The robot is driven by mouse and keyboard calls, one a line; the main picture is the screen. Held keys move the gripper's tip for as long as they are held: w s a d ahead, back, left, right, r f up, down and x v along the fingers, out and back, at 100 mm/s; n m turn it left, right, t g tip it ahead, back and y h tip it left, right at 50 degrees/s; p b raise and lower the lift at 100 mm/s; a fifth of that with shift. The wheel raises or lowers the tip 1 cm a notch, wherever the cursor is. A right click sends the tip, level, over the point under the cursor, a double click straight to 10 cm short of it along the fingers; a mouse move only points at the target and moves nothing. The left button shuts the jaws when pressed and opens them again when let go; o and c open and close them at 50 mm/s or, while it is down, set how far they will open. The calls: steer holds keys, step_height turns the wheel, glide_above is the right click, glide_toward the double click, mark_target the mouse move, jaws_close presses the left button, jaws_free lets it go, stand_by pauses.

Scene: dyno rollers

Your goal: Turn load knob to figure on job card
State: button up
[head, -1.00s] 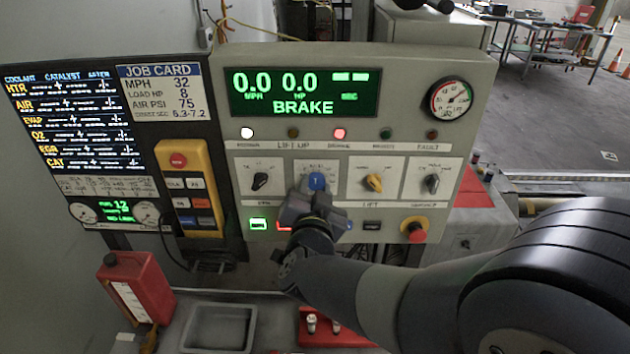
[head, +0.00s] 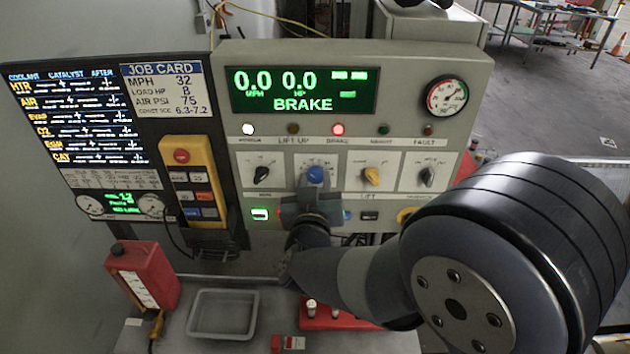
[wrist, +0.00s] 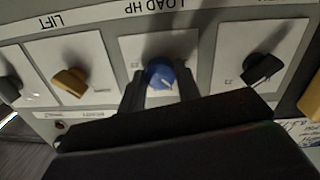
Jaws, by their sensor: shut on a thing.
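The job card (head: 160,90) in the head view reads MPH 32, LOAD HP 8, AIR PSI 75. The blue load knob (head: 315,175) is on the grey panel, second in the knob row. In the wrist view the blue knob (wrist: 160,75) sits under the LOAD HP label. My gripper (head: 314,190) is shut on the blue knob, with a finger on either side of it. The knob's scale is mostly hidden, so its setting cannot be read. The green display (head: 303,92) shows 0.0 MPH, 0.0 HP and BRAKE.
A black knob (head: 261,174) is left of the blue one; a yellow knob (head: 372,176) and another black knob (head: 427,175) are to its right. A pressure gauge (head: 447,97) is at upper right. A red jug (head: 143,277) and grey tray (head: 222,314) stand below.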

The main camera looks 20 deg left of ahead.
steer(key=shift+f, duration=0.1)
stand_by(0.3)
steer(key=o, duration=1)
steer(key=shift+c, duration=0.2)
steer(key=shift+s, duration=0.1)
steer(key=s+d+b, duration=0.2)
steer(key=s, duration=0.8)
steer(key=shift+s+r, duration=0.2)
steer(key=shift+s, duration=0.05)
steer(key=w, duration=0.3)
steer(key=w+a+p, duration=0.1)
steer(key=w, duration=0.3)
steer(key=w+a+p, duration=0.1)
steer(key=w, duration=0.2)
steer(key=shift+w+f, duration=0.15)
steer(key=shift+w, duration=0.25)
steer(key=shift+s, duration=0.1)
